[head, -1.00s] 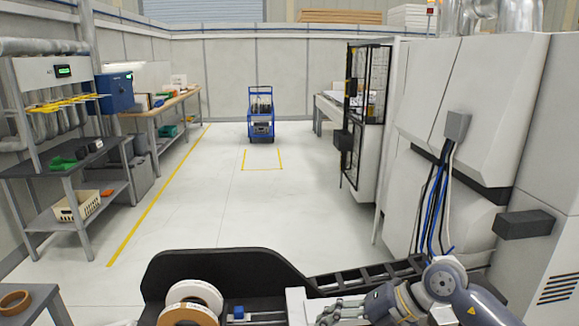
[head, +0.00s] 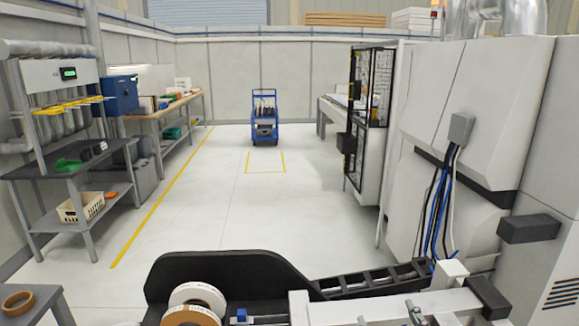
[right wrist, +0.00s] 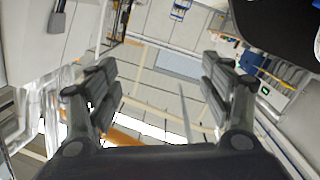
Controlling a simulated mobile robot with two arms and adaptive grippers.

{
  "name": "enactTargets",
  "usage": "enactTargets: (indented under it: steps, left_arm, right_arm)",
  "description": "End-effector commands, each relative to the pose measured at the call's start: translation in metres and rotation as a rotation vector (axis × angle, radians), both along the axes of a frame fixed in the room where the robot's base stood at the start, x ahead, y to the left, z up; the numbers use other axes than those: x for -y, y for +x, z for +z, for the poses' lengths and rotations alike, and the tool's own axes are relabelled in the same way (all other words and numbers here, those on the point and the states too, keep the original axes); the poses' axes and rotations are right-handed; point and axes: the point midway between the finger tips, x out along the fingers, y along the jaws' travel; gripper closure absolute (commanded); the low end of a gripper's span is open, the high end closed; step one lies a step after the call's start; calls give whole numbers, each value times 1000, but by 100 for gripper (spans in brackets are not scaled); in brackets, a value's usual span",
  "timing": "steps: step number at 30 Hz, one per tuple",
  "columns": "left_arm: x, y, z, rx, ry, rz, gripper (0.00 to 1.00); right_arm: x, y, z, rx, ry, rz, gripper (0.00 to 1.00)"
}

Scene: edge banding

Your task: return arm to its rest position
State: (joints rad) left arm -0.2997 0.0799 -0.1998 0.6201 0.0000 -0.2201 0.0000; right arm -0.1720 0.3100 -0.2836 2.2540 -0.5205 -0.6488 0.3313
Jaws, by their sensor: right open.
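My right gripper (right wrist: 158,76) shows in the right wrist view with its two fingers spread wide and nothing between them. Behind the fingers lie the room's walls and floor, seen at a strong tilt. In the head view, my right gripper is out of sight, and the area over the machine's front rail (head: 385,304) is mostly clear. My left arm and gripper are in neither view.
Two banding rolls (head: 196,300) sit by a black guard (head: 225,262) at the machine's front. The large white machine (head: 440,110) rises on the right. A blue cart (head: 264,118) stands at the back. The middle floor (head: 215,205) is free.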

Motion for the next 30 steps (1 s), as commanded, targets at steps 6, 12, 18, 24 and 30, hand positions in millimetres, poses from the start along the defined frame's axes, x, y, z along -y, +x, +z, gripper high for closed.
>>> enactTargets:
  steps: [6,12,18,24,30]
  left_arm:
    - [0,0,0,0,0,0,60]
    - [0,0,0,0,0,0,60]
    - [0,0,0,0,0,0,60]
    - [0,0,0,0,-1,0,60]
    - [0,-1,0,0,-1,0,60]
  right_arm:
    - [28,-80,-111,-485,103,-149,26]
    - [25,-167,-172,-852,151,-171,26]
    - [11,-247,-201,-1143,181,-137,26]
    - [7,-250,-247,-1211,178,-126,26]
    - [6,-244,-310,-1236,174,-128,26]
